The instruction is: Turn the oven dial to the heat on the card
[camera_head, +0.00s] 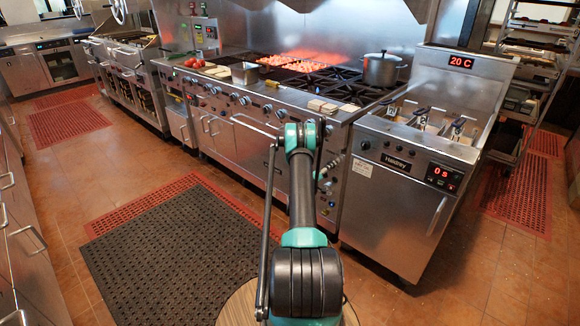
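Several round dials line the front panel of the long steel range, one of them a silver dial (245,100) left of my arm. I cannot tell which is the oven dial, and their settings are too small to read. A small pale label (362,167) is on the fryer's front below a dark knob (365,145). Its writing is unreadable, and I cannot tell whether it is the card. My arm reaches up from the bottom centre and covers part of the range front. No gripper fingers show, so my gripper's place relative to the dials is hidden.
The fryer (400,205) stands at right, with a red "20 C" display (461,62) and a "0 s" display (440,177). A lidded pot (382,68) and glowing grill (300,62) are on the range. A black mat (165,250) covers open floor at left.

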